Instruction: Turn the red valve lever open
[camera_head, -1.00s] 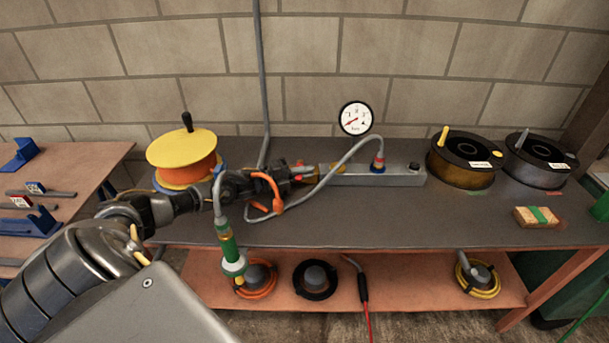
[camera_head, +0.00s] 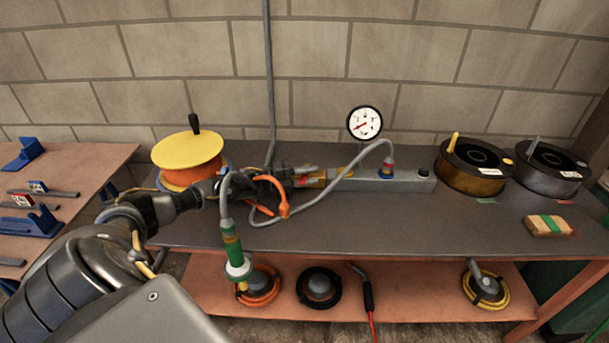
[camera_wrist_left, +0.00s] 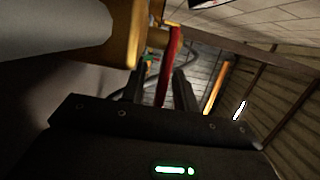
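The red valve lever (camera_wrist_left: 173,55) shows in the left wrist view, hanging from a brass valve body (camera_wrist_left: 124,35). Its lower part lies between the two dark fingers of my left gripper (camera_wrist_left: 160,92). The fingers stand apart, with a narrow gap beside the lever, and I see no firm grip. In the head view my left gripper (camera_head: 298,176) is at the left end of the grey block with the gauge. A small red patch of the lever (camera_head: 314,182) shows at its fingertips, and most of the lever is hidden. My right gripper is not in view.
The grey block (camera_head: 400,182) carries a hose and a pressure gauge (camera_head: 365,123). A yellow and orange spool (camera_head: 188,158) stands behind my left arm. Two dark spools (camera_head: 472,165) and a sponge-like block (camera_head: 548,226) are on the right. The bench front is clear.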

